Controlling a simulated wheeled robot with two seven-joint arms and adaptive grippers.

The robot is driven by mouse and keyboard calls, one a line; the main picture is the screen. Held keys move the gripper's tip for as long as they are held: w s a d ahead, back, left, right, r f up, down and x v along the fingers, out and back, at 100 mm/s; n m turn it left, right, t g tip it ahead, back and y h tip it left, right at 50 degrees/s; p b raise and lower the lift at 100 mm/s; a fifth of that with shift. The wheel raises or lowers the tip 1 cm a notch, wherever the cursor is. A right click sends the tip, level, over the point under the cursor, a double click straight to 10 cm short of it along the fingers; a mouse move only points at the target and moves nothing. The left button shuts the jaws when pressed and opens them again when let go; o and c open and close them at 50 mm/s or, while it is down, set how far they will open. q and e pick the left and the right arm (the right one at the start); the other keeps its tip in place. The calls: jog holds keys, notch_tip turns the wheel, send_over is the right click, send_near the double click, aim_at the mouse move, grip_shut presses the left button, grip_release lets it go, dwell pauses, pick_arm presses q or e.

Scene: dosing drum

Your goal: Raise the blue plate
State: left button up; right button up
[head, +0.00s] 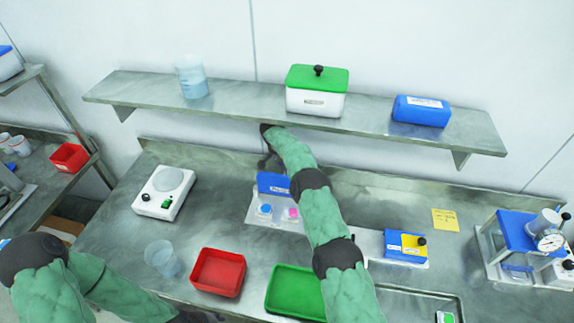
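A blue plate (273,184) stands upright at the back of a pale metal base (258,215) on the bench, left of my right arm. A blue-topped piece (264,210) and a pink-topped piece (291,213) sit on the base in front of it. My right gripper (268,158) is dark and small, just above and behind the plate, under the shelf. Whether it touches the plate, and whether its fingers are open, I cannot tell. My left arm shows at the lower left, but its gripper is not visible.
A shelf (240,100) overhangs the back. A red tray (218,272), a green tray (292,293), a clear beaker (163,258) and a white device (164,192) stand on the bench. A blue-yellow block (405,245) and a blue-topped apparatus (520,235) are at right.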

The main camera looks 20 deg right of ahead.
aim_at(259, 173)
jog(key=shift+f, duration=0.1)
jog(key=shift+a+r, duration=0.15)
jog(key=shift+r, duration=0.35)
jog(key=a, duration=0.3)
jog(key=s+a, duration=0.1)
jog(key=a, duration=0.3)
jog(key=s+a, duration=0.1)
jog(key=a, duration=0.3)
jog(key=shift+s, duration=0.2)
jog(key=shift+s+a, duration=0.25)
jog(key=shift+a, duration=0.2)
